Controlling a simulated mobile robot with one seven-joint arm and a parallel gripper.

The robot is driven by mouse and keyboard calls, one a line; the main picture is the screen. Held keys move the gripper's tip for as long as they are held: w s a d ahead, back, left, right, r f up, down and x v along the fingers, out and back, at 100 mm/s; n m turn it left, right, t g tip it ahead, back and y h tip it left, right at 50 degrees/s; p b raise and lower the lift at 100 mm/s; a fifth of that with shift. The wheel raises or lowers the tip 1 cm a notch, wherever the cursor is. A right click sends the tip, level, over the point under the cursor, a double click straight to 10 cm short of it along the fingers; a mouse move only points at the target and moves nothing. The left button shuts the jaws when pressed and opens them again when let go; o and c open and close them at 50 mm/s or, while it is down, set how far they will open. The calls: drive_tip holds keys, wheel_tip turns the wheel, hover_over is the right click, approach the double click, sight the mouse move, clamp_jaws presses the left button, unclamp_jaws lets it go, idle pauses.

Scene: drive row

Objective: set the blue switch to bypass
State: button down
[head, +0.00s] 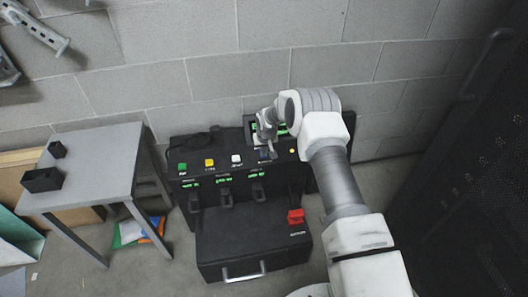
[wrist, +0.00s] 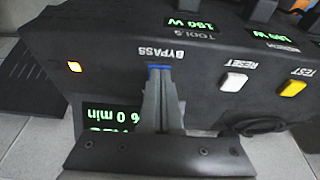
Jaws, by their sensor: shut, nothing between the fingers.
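My gripper (head: 265,148) is over the sloped top of the black console (head: 255,215), at the right end of its row of buttons. In the wrist view my gripper's fingers (wrist: 160,82) are shut with nothing between them. The blue switch (wrist: 158,67) shows as a thin blue strip right at the fingertips, beside the upside-down word BYPASS. The fingers hide most of it, so its position cannot be told, nor whether they touch it.
The console has a green button (head: 183,167), a yellow button (head: 209,162) and a white button (head: 236,158). Dark levers with green displays stand below them. A red switch (head: 296,216) sits lower right. A grey table (head: 95,165) stands left; a block wall is behind.

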drive_tip(key=shift+w, duration=0.1)
drive_tip(key=shift+w+a+r+b, duration=0.15)
drive_tip(key=shift+w+b, duration=0.3)
drive_tip(key=shift+b, duration=0.35)
drive_tip(key=shift+w+r, duration=0.15)
drive_tip(key=shift+r, duration=0.05)
drive_tip(key=shift+r, duration=0.3)
drive_tip(key=v, duration=0.1)
drive_tip(key=p+v, duration=0.1)
drive_tip(key=v, duration=0.1)
drive_tip(key=p+v, duration=0.1)
drive_tip(key=shift+w+r, duration=0.35)
drive_tip(key=shift+r, duration=0.05)
drive_tip(key=s+r+p, duration=0.3)
drive_tip(key=s+r, duration=0.1)
drive_tip(key=r, duration=0.3)
drive_tip(key=shift+s+d+r, duration=0.3)
drive_tip(key=shift+s+d, duration=0.1)
drive_tip(key=shift+d, duration=0.05)
